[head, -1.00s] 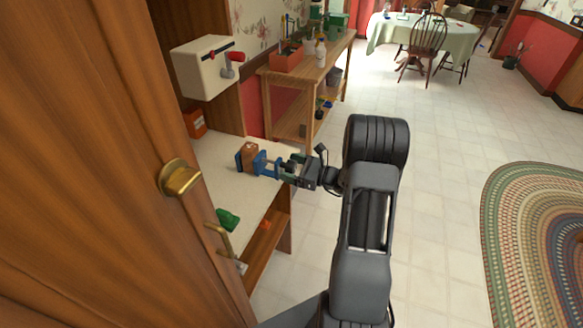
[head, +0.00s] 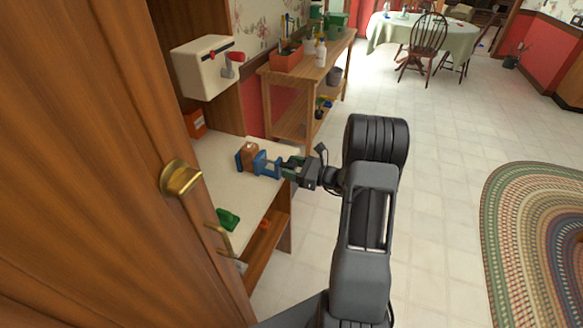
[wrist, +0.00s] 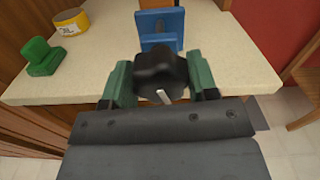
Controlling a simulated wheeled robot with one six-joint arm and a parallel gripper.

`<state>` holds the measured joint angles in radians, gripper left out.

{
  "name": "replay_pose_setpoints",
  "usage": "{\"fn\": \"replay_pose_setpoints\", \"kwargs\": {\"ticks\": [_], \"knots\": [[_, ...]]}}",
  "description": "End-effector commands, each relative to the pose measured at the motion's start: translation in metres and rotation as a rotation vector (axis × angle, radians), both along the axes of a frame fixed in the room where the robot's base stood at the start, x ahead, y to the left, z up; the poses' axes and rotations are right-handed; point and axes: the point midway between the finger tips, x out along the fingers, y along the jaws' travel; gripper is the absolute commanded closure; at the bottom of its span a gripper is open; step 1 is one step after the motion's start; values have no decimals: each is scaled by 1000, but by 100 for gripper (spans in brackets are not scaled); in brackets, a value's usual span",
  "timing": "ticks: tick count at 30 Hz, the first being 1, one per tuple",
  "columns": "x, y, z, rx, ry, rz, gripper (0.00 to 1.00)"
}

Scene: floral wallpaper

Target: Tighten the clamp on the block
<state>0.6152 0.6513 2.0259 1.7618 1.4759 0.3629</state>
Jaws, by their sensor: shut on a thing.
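The blue clamp (head: 265,164) sits around the brown block (head: 248,152) on the workbench, near its right end. In the wrist view the blue clamp (wrist: 160,27) is straight ahead, and the block is mostly hidden behind it. My gripper (head: 289,168) reaches in from the right at the clamp's screw end. In the wrist view my gripper (wrist: 161,82) has its green fingers on both sides of the black lobed knob (wrist: 160,70) and is shut on it. A pale handle or mark shows on the knob's near face.
The pale workbench (wrist: 225,70) also holds a green object (wrist: 40,57) and a yellow roll (wrist: 71,21). A white box with a red lever (head: 205,68) is on the wall. A wooden door (head: 90,180) stands close on the left. Open floor lies right.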

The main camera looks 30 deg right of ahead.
Motion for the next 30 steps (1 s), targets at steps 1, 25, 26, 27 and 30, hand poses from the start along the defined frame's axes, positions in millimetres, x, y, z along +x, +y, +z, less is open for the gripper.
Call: {"fn": "replay_pose_setpoints", "kwargs": {"ticks": [1,25,26,27,30], "knots": [[0,0,1,13,12,0,70],[0,0,3,503,461,-1,70],[0,0,3,519,476,-1,70],[-1,0,3,539,495,-1,70],[-1,0,2,586,537,-1,70]]}}
